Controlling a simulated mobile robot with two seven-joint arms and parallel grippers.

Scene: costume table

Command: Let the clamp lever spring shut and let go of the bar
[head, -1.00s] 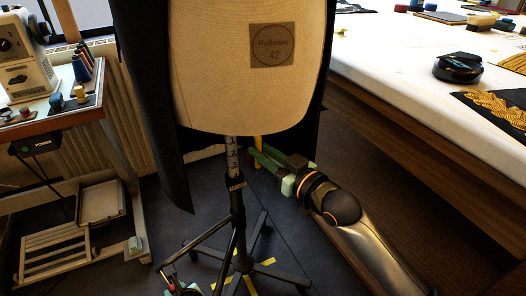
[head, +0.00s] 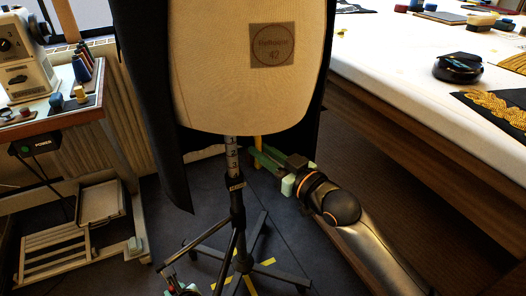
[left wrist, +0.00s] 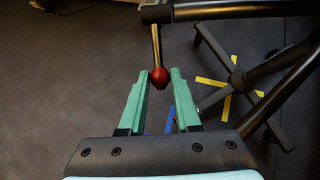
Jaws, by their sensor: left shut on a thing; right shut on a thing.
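The dress form (head: 240,80) stands on a post with a scale (head: 232,155) and a dark clamp collar (head: 236,184). In the left wrist view the clamp lever (left wrist: 156,46) hangs from a dark fitting, with a red knob (left wrist: 158,77) at its end. My left gripper (left wrist: 160,82) is shut on this knob. In the head view my left gripper (head: 181,287) shows only partly at the bottom edge.
The stand's dark legs (head: 270,279) spread over the floor, near yellow tape marks. A white-topped table (head: 400,70) is on the right, close to my right arm. A sewing-machine table (head: 60,115) and a slatted shelf (head: 55,250) are on the left. Dark cloth hangs around the form.

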